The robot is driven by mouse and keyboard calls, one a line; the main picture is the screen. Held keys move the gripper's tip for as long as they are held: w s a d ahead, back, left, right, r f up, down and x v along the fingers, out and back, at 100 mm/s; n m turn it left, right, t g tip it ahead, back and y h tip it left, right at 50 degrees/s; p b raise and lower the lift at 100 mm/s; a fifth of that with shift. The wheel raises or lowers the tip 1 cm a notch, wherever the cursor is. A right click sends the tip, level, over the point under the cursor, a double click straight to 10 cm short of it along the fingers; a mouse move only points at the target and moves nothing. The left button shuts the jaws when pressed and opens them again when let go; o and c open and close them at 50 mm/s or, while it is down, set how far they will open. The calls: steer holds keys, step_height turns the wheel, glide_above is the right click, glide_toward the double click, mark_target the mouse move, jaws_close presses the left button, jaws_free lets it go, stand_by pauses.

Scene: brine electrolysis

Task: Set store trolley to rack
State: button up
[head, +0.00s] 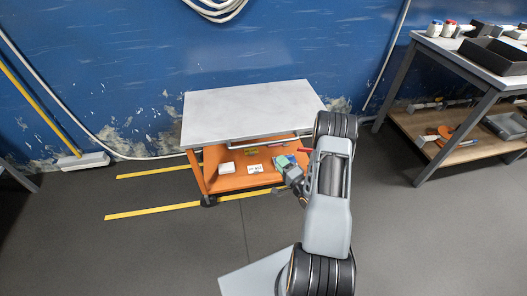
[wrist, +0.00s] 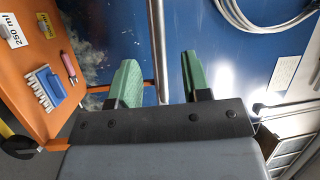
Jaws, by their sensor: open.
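The store trolley (head: 245,108) stands against the blue wall, with a pale grey top, an orange lower shelf (head: 222,182) and dark castors. A metal handle bar (head: 262,139) runs along its near side below the top. My gripper (head: 287,167) is at the trolley's front right, beside the shelf. In the wrist view my gripper's green fingers (wrist: 160,82) are open. A metal bar (wrist: 157,40), apparently the handle, shows between them, with gaps on both sides. I cannot tell which thing is the rack.
Yellow floor lines (head: 150,211) run left from the trolley. A workbench (head: 465,59) with a wooden lower shelf stands at right. The shelf carries a blue brush (wrist: 47,86). Floor in front is clear.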

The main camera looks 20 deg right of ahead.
mark_target(263, 144)
steer(key=shift+m+t, duration=0.3)
steer(key=shift+m, duration=0.1)
steer(key=x, duration=0.4)
steer(key=b+x, duration=0.1)
steer(key=x, duration=0.3)
steer(key=f+b+x, duration=0.1)
steer(key=x, duration=0.3)
steer(key=shift+w+a+r, duration=0.1)
steer(key=shift+w+a, duration=0.05)
steer(key=shift+w, duration=0.15)
jaws_close()
